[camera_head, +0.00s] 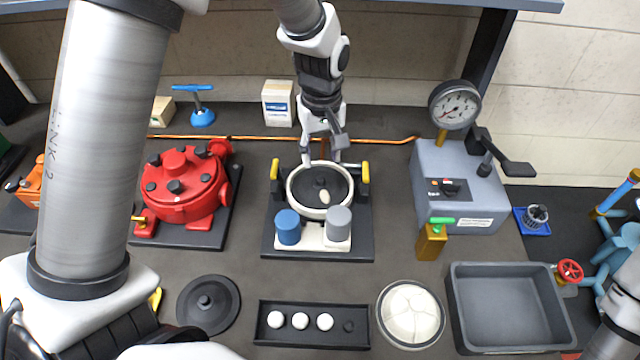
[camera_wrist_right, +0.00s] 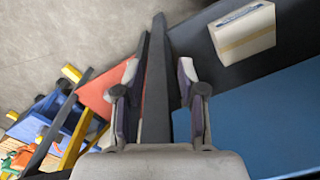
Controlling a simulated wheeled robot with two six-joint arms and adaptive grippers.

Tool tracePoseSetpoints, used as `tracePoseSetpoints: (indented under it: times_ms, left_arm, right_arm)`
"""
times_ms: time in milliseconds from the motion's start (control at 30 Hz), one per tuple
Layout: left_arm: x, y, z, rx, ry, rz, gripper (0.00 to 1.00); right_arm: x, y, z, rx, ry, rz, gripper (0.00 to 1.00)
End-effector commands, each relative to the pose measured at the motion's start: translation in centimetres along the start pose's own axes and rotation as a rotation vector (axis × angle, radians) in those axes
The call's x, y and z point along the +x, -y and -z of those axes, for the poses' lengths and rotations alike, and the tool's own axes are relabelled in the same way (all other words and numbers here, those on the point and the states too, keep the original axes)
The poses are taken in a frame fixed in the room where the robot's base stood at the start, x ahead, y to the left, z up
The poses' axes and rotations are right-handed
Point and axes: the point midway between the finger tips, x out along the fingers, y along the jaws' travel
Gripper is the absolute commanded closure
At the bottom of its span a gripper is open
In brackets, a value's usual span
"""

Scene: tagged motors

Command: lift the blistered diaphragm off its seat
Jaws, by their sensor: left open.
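A round fixture with a pale ring (camera_head: 292,197) stands on a dark base plate at the middle of the table. Inside the ring lies a dark disc, the diaphragm (camera_head: 309,195), with a small dark knob at its centre and a pale oval bump near its front. My left gripper (camera_head: 322,155) points down at the back edge of the ring, its fingers apart and nothing seen between them. Whether the fingertips touch the ring is unclear. In the right wrist view my right gripper (camera_wrist_right: 155,100) has its fingers apart, with nothing held, away from the fixture.
Blue (camera_head: 288,227) and grey (camera_head: 338,223) cylinders stand at the fixture's front, with yellow handles at its sides. A red housing (camera_head: 176,190) is left, a gauge unit (camera_head: 453,200) right. A dark lid (camera_head: 208,318), ball tray (camera_head: 312,337), white disc (camera_head: 410,312) and grey bin (camera_head: 510,310) are in front.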

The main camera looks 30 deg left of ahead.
Motion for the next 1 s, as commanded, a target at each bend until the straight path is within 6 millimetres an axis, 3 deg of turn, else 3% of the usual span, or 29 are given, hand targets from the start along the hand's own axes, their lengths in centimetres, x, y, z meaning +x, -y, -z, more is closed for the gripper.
tracePoseSetpoints:
  times_ms: [333,600,667,733,767,1000]
  left_arm:
    - [5.3,0.3,-0.6,0.002,0.003,0.004,0.53]
    - [6.2,0.3,-0.5,0.002,-0.001,0.0,0.53]
    - [6.2,0.3,-0.5,0.002,-0.001,0.0,0.71]
    - [6.2,0.3,-0.5,0.002,-0.001,0.0,0.95]
    - [6.2,0.3,-0.5,0.002,-0.001,0.0,1.0]
    - [6.2,0.3,-0.5,0.002,-0.001,0.0,1.0]
  right_arm:
    - [-2.0,0.0,0.0,-0.001,0.0,0.0,0.6]
    - [-1.9,0.0,0.0,0.0,0.0,0.0,0.6]
    - [-1.9,0.0,0.0,0.0,0.0,0.0,0.6]
    - [-1.9,0.0,0.0,0.0,0.0,0.0,0.6]
    - [-1.9,0.0,0.0,0.0,0.0,0.0,0.6]
    - [-1.9,0.0,0.0,0.0,0.0,0.0,0.6]
